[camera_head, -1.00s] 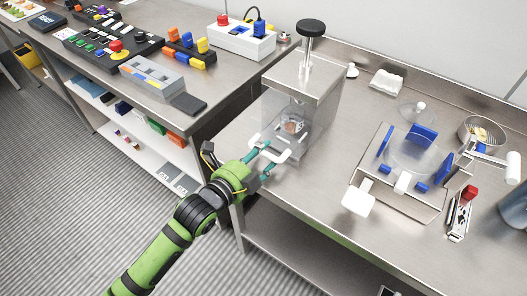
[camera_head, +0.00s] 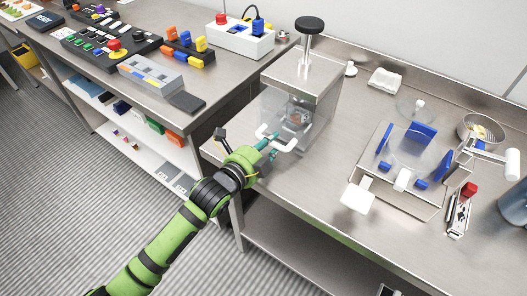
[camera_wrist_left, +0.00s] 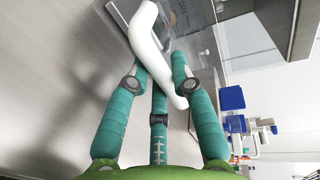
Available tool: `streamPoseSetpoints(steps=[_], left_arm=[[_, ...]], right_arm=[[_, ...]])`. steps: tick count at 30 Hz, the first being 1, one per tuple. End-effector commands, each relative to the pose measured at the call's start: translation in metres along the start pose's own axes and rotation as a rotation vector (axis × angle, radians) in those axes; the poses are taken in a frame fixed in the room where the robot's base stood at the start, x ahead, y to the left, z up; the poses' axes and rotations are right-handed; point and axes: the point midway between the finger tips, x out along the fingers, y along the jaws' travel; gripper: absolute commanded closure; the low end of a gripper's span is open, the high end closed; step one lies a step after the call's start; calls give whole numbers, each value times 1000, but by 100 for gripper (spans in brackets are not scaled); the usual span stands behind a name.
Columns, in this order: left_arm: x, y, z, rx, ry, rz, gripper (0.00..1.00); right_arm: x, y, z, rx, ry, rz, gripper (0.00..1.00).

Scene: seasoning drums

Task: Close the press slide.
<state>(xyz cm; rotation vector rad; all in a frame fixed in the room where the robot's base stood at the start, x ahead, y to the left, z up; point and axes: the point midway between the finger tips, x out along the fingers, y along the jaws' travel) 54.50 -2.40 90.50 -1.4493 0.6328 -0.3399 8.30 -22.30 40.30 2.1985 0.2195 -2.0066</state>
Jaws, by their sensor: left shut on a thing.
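The press (camera_head: 302,88) is a metal box with clear sides and a black round knob on a post at its top. Its slide has a white U-shaped handle (camera_head: 277,143) at the front, and the slide sits mostly inside the press. My left gripper (camera_head: 268,141) is shut on the white handle. In the left wrist view the white handle (camera_wrist_left: 150,40) runs between the teal fingers (camera_wrist_left: 165,75). The inside of the press shows only dimly through its clear wall. My right gripper is not in view.
A clear-and-blue fixture (camera_head: 412,150) with white handles stands to the right, near a bowl (camera_head: 482,133) and a red-ended tool (camera_head: 461,210). A side bench (camera_head: 220,75) with switch boxes is at the left. Bare steel lies between the press and the fixture.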

Motion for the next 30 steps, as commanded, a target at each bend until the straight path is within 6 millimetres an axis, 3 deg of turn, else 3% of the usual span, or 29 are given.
streamPoseSetpoints(steps=[3, 11, 12, 13, 14, 25, 30], left_arm=[[10, -2, 0, 2, 0, 0, 100], [10, -4, 0, 1, -1, -2, 100], [10, -4, 0, 1, -1, -2, 69], [10, -4, 0, 1, -1, -3, 57], [10, -4, 0, 1, 0, -3, 51], [7, -2, 0, 1, 0, 0, 51], [-13, -2, 1, 4, -1, 1, 51]], right_arm=[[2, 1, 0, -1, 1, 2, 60], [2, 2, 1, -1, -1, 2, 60], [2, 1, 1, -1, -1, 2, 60], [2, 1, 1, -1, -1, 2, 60], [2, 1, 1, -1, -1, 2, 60], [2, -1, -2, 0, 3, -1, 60], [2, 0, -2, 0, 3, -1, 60]])
